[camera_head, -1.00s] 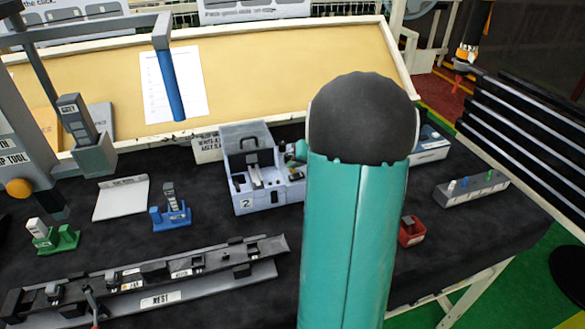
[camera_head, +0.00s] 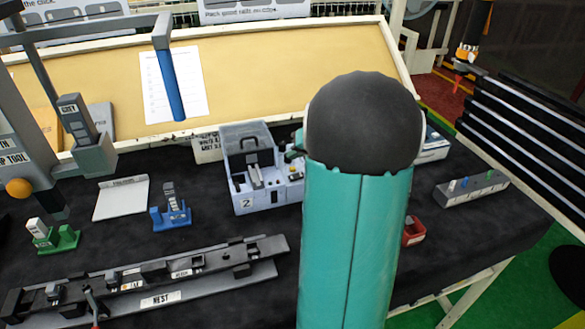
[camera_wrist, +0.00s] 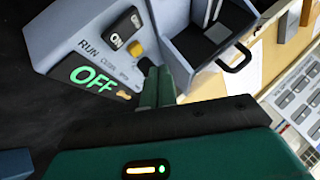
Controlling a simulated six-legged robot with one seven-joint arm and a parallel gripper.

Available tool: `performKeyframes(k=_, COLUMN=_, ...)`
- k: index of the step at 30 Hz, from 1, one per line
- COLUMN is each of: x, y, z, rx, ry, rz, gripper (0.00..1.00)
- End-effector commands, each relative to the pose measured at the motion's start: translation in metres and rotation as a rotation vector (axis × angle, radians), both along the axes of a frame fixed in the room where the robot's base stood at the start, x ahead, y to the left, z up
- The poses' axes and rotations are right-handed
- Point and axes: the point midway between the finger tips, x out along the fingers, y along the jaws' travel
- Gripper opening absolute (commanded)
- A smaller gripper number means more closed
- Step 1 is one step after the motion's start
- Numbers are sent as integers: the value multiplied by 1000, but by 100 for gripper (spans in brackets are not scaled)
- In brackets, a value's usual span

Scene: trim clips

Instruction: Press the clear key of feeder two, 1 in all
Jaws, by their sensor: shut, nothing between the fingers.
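Feeder two (camera_head: 262,203) is a pale blue-grey box with an open bin and a "2" plate, at mid-table in the head view. My arm hides what lies to its right. In the wrist view a feeder panel (camera_wrist: 75,45) shows "RUN", a faint small label and green lit "OFF". In the head view the gripper is mostly hidden.
An open bin (camera_wrist: 205,45) with a black handle adjoins the panel. In the head view, a long nest rail (camera_head: 160,285), a blue stand (camera_head: 171,215) and a green stand (camera_head: 55,238) are left. A red box (camera_head: 413,232) and a grey block (camera_head: 470,190) are right.

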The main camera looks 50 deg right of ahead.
Motion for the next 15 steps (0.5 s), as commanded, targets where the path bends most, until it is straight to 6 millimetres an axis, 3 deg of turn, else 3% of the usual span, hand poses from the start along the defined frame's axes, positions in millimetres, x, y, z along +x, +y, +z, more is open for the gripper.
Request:
performKeyframes(k=9, x=0, y=0, z=29, rx=-2, ry=0, rz=2, gripper=0)
performKeyframes(k=15, x=0, y=0, z=34, rx=2, ry=2, rz=0, gripper=0)
